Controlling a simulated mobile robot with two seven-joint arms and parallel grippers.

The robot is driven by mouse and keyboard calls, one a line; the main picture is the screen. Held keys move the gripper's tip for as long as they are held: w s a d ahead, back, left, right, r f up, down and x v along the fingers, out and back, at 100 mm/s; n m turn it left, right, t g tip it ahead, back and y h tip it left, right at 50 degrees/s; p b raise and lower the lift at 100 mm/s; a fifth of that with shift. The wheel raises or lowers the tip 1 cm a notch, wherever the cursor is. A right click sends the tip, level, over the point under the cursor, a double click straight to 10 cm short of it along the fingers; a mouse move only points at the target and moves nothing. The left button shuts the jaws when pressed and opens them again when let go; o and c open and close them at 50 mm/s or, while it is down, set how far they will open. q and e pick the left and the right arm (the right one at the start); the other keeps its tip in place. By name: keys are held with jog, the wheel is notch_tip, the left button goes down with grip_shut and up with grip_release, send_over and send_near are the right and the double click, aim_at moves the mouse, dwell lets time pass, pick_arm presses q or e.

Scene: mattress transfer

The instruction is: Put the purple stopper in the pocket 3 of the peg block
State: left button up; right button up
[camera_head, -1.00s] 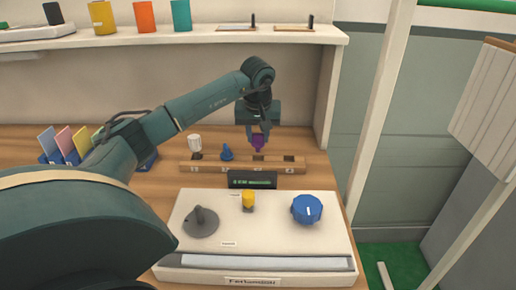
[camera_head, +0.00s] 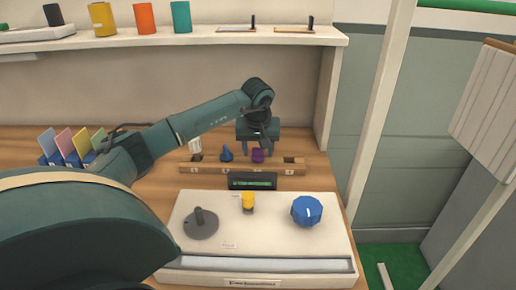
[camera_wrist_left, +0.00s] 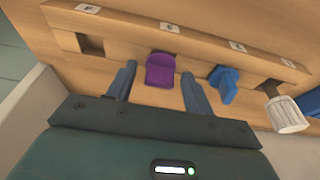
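The purple stopper (camera_head: 258,155) sits upright in the third pocket from the left of the wooden peg block (camera_head: 230,169). My left gripper (camera_head: 258,150) is directly above and around it. In the left wrist view the purple stopper (camera_wrist_left: 160,70) stands between the two spread fingers, with a gap on each side. The fourth pocket (camera_wrist_left: 91,44) is empty. A blue stopper (camera_head: 227,153) is in the second pocket and a white ribbed stopper (camera_head: 195,145) is at the first. My right gripper is not in view.
A white device with a grey lever (camera_head: 201,222), yellow knob (camera_head: 248,201) and blue dial (camera_head: 307,211) stands in front of the block. A small dark display (camera_head: 252,181) is between them. Coloured cards (camera_head: 64,145) stand at the left. A shelf (camera_head: 180,38) runs behind.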

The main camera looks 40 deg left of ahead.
pick_arm(q)
jog(key=shift+r, duration=0.45)
jog(key=v, duration=1.1)
jog(key=shift+r, duration=0.2)
jog(key=shift+s+d, duration=0.1)
